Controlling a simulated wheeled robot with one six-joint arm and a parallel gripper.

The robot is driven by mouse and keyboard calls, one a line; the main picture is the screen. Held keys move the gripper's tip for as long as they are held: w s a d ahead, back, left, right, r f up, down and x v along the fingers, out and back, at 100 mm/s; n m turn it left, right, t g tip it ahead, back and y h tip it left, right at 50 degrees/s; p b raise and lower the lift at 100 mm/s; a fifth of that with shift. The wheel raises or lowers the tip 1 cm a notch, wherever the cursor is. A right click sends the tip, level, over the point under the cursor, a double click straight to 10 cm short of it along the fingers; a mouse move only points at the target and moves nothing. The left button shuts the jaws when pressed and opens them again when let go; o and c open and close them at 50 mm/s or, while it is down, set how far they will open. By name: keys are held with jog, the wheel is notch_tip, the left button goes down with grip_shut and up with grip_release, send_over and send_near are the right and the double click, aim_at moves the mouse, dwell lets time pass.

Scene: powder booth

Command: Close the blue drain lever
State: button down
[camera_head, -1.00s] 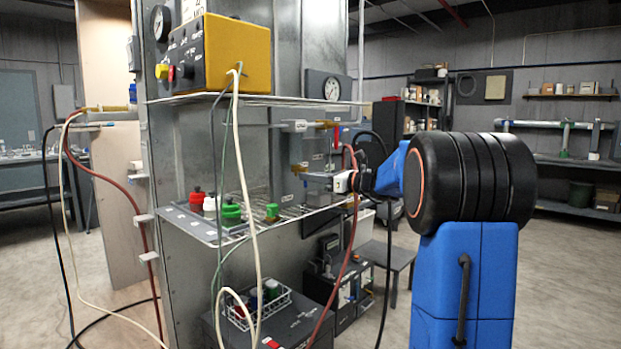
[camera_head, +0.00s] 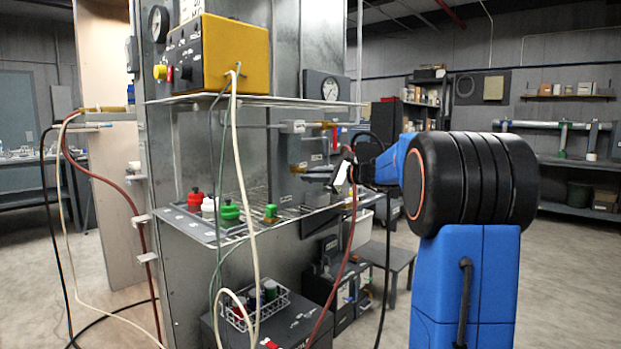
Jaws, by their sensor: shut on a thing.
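My gripper (camera_head: 328,180) is at the lower brass valve (camera_head: 298,168) on the panel's right face, just above the wire shelf. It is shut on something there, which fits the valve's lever. The jaws hide most of that part, and I cannot make out its blue colour or exact angle. The upper brass valve (camera_head: 328,125) with a red lever (camera_head: 335,138) hanging down is just above my gripper. A separate small blue part (camera_head: 131,93) sits on the pipe at the far left, well away from my gripper.
The wire shelf (camera_head: 225,238) holds red, white and green capped bottles and a small green-topped fitting (camera_head: 270,212). A red hose (camera_head: 345,225) and black cable hang close to my gripper. A yellow control box (camera_head: 235,55) stands on the upper shelf.

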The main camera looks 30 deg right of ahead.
jog(key=shift+r+n+h, duration=0.25)
jog(key=shift+n+h, duration=0.2)
jog(key=shift+n, duration=1)
jog(key=shift+r+n+h, duration=0.25)
jog(key=shift+n+h, duration=0.15)
jog(key=shift+n, duration=1.1)
jog(key=shift+r+n+h, duration=0.25)
jog(key=shift+n+h, duration=0.2)
jog(key=shift+n, duration=1)
jog(key=c, duration=1.8)
grip_release()
jog(key=v, duration=1.7)
jog(key=shift+s+f, duration=0.1)
jog(key=shift+s, duration=0.15)
